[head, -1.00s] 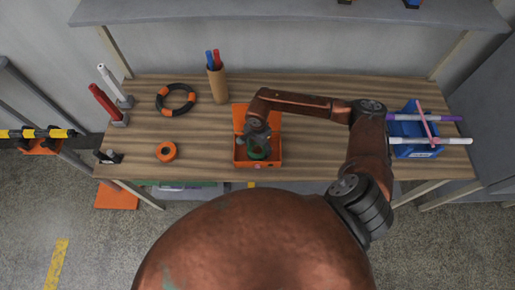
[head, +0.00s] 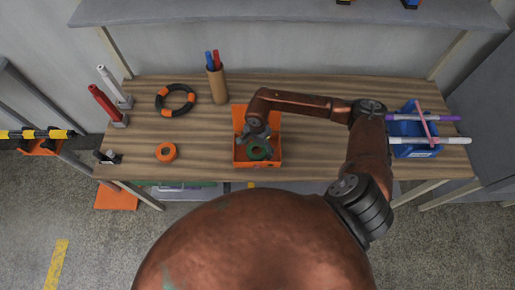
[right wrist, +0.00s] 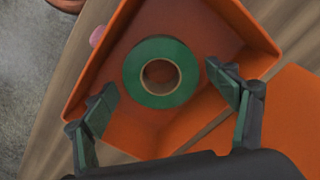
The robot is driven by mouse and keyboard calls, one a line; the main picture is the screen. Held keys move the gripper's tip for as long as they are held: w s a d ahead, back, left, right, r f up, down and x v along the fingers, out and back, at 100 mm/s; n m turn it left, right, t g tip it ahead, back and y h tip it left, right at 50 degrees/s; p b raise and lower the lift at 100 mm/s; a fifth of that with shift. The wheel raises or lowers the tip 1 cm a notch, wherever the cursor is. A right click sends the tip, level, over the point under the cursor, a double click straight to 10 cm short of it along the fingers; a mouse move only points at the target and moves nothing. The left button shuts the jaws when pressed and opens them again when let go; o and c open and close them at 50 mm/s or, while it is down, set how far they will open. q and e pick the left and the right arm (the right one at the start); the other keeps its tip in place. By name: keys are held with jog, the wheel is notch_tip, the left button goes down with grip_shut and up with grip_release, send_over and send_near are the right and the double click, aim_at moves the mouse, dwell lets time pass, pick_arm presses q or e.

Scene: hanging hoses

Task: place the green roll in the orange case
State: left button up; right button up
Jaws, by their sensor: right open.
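The green roll (head: 259,150) lies flat inside the open orange case (head: 243,160) on the workbench. In the right wrist view the green roll (right wrist: 160,72) shows whole, with its round centre hole, on the floor of the orange case (right wrist: 213,35). My right gripper (head: 255,136) is just above the case. In the right wrist view its fingers (right wrist: 158,88) are spread wide on either side of the roll, apart from it. My left gripper is in neither view.
An orange roll (head: 166,152) and a black-and-orange ring (head: 175,100) lie to the left. A brown holder (head: 217,84) with pens stands behind. A blue bin (head: 415,150) with markers across it stands at the right. The wood between is clear.

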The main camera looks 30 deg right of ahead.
aim_at(257, 149)
notch_tip(257, 149, up, 12)
jog(key=b, duration=0.1)
jog(key=shift+w+f, duration=0.1)
jog(key=shift+f, duration=0.05)
jog(key=shift+c, duration=0.6)
